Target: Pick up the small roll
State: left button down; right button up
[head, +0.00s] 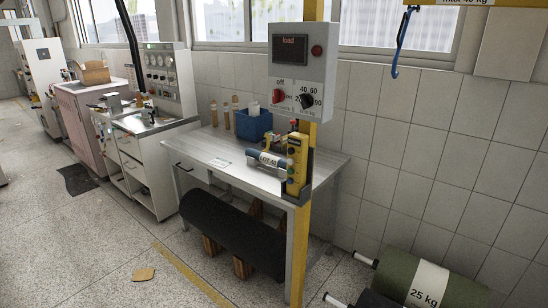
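A small roll (265,160) lies on the metal table (215,150), near its right front. It is blue-grey with a white label whose print is too small to read surely. Its right end is partly hidden behind a yellow hand control (297,162) hanging on a yellow post. Neither of my grippers is in view.
The yellow post (299,250) with a grey control box (300,72) stands before the table. A large black roll (232,228) rests on wooden blocks below. A green roll (400,275) marked 25 kg lies bottom right. A blue bin (254,126) stands behind.

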aim_at(276, 162)
jog(key=i+j+z, duration=0.1)
jog(key=i+j, duration=0.2)
jog(key=i+j+z, duration=0.15)
jog(key=i+j, duration=0.15)
jog(key=j, duration=0.15)
jog(key=i+j+z, duration=0.1)
jog(key=i+j, duration=0.2)
jog(key=i+j+z, duration=0.1)
jog(key=i+j, duration=0.15)
jog(key=j, duration=0.25)
jog(key=i+j+z, duration=0.15)
jog(key=j, duration=0.3)
jog(key=i, duration=0.1)
